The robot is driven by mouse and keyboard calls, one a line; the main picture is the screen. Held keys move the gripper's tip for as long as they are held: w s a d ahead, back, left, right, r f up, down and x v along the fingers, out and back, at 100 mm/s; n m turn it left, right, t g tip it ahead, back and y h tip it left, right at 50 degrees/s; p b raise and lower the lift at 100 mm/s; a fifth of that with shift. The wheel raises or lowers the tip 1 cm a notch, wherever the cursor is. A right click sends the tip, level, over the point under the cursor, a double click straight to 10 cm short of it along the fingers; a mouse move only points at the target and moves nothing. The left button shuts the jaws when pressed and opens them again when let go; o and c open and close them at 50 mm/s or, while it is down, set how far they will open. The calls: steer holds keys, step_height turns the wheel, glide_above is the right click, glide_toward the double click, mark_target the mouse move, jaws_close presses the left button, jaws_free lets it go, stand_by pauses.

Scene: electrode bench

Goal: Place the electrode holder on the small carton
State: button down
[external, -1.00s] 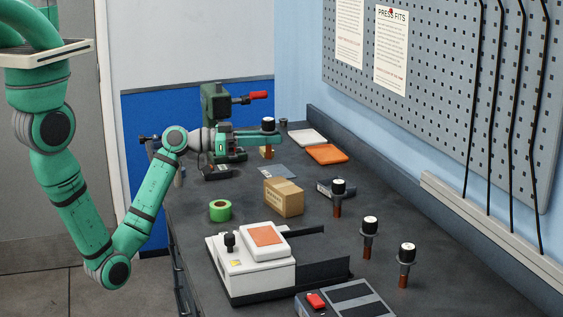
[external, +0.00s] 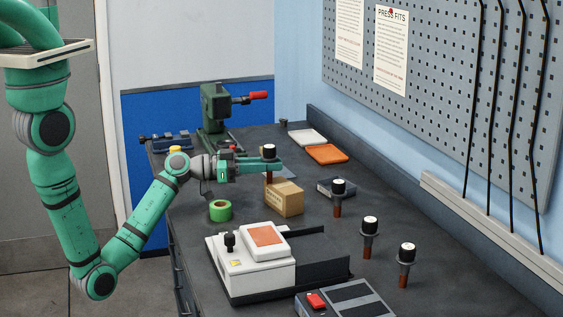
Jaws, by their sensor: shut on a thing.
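My gripper (external: 264,164) is shut on an electrode holder (external: 269,151), which has a black body, a pale top and a copper-brown lower end. The holder is upright in the jaws. The small carton (external: 289,200), a brown cardboard box, stands on the bench. The holder's lower end shows at the carton's back left top edge in the picture. I cannot tell whether it touches the carton or is behind or above it. The jaws hide the holder's middle.
Similar holders (external: 338,188), (external: 369,232), (external: 406,255) stand to the right. Green tape (external: 220,210) lies left of the carton, and a white device (external: 250,272) stands in front. A green press (external: 213,105), an orange tray (external: 324,154) and a white tray (external: 307,136) are behind.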

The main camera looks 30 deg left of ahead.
steer(key=c, duration=1.7)
jaws_free()
steer(key=shift+f, duration=0.1)
steer(key=shift+o, duration=0.2)
steer(key=shift+r, duration=0.2)
steer(key=v, duration=1.2)
